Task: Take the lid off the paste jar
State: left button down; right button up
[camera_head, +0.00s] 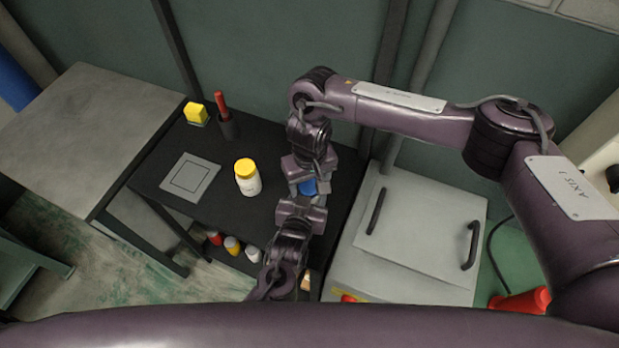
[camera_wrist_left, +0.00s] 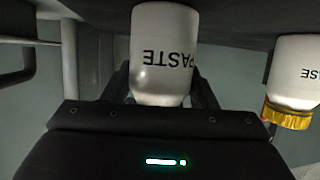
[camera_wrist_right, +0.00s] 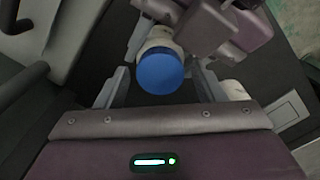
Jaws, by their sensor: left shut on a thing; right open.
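In the left wrist view the gripper body hides the lid. My left gripper (camera_wrist_left: 162,98) is shut on the jar's body, coming in from the near side. My right gripper (camera_wrist_right: 162,82) is open, its fingers pointing down from the far side, one on each side of the blue lid. I cannot tell whether they touch it.
A second white jar with a yellow lid (camera_head: 246,178) stands to the left. A grey cabinet with handles (camera_head: 415,235) stands to the right. Several bottles sit on a lower shelf.

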jog(key=shift+c, duration=0.4)
jog(key=c, duration=0.9)
jog(key=shift+n, duration=1.7)
jog(key=shift+c, duration=0.2)
jog(key=o, duration=1.1)
